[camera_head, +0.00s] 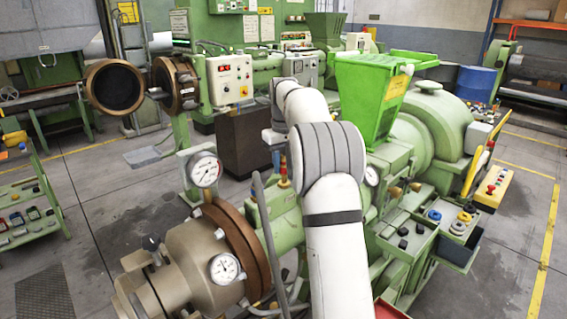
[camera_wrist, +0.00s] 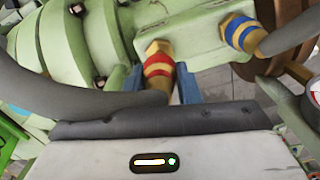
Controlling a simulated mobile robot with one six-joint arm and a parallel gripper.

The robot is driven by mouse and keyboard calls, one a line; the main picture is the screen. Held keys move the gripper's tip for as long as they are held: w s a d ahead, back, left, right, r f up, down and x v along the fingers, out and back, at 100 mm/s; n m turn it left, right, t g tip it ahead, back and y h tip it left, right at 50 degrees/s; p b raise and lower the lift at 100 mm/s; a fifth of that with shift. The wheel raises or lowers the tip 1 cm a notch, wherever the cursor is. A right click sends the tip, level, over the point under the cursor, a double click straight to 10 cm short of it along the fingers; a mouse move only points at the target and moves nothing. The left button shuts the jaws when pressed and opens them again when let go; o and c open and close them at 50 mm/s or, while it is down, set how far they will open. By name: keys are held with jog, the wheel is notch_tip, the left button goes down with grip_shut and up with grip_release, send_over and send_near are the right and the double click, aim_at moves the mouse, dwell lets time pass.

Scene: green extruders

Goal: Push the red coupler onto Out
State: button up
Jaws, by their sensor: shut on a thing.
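In the wrist view, the red coupler (camera_wrist: 158,69) is a brass fitting with a red band. My gripper (camera_wrist: 160,80) has its two blue fingers on either side of it, shut on it. The coupler's upper end meets or overlaps the left part of a pale green block (camera_wrist: 190,43); I cannot tell whether it is seated there. A brass fitting with a blue band (camera_wrist: 241,33) sits at the block's right end. No Out label is readable. In the head view, my white arm hides the gripper.
A dark grey hose (camera_wrist: 60,98) curves in from the left in the wrist view, and another (camera_wrist: 292,35) runs right from the blue-banded fitting. In the head view, a green hopper (camera_head: 365,98), pressure gauges (camera_head: 205,170) and the extruder barrel (camera_head: 190,255) surround my arm.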

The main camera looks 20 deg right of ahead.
jog(key=shift+f, duration=0.25)
jog(key=shift+f, duration=0.35)
jog(key=shift+f+b, duration=0.25)
jog(key=shift+b, duration=0.1)
dwell(0.4)
jog(key=shift+f, duration=0.45)
dwell(0.8)
jog(key=o, duration=1.2)
jog(key=shift+c, duration=0.2)
jog(key=shift+r, duration=0.1)
